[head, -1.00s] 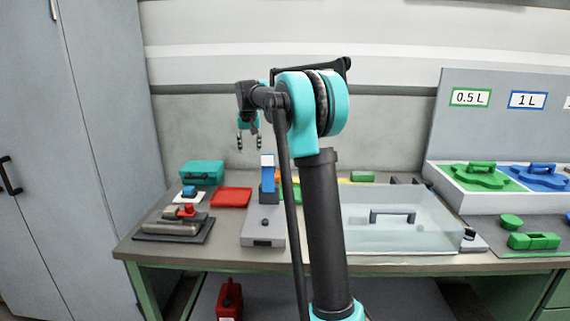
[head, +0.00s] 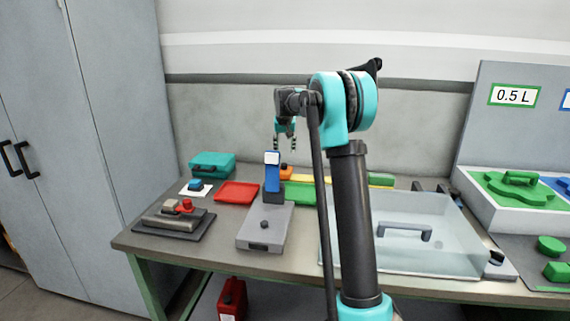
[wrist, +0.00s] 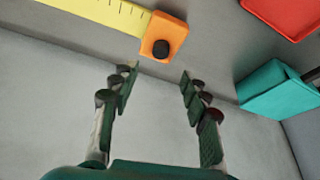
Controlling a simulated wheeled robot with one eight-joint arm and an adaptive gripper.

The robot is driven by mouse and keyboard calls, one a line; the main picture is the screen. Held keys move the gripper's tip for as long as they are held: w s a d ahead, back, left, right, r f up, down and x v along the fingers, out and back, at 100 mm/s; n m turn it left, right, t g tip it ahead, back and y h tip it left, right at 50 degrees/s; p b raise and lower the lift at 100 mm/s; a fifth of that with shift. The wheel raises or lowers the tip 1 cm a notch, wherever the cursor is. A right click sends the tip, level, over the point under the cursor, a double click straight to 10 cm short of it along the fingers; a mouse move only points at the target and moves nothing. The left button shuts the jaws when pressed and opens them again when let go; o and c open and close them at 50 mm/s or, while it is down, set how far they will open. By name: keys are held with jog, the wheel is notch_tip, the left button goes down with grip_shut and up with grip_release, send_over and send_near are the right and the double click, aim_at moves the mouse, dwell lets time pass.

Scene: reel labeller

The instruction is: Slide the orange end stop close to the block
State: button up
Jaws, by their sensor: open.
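The orange end stop (head: 286,172) is on the table behind the blue upright piece. In the wrist view the end stop (wrist: 164,38) has a dark round knob and sits at the end of a yellow ruler (wrist: 108,12). A green block (head: 381,179) lies near the far end of the yellow strip in the head view. It is outside the wrist view. My gripper (head: 286,147) is open and empty above the end stop in the head view. In the wrist view my fingertips (wrist: 158,78) are apart, with the end stop beyond them, not between them.
A blue upright piece (head: 272,178) on a grey base stands in front of the end stop. A red tray (head: 238,192) and a teal case (head: 212,165) lie to the left. A clear bin (head: 440,255) is at right. The wall is close behind.

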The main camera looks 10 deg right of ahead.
aim_at(284, 164)
jog(key=x, duration=0.9)
jog(key=shift+w+a+f, duration=0.1)
jog(key=shift+f, duration=0.25)
grip_shut()
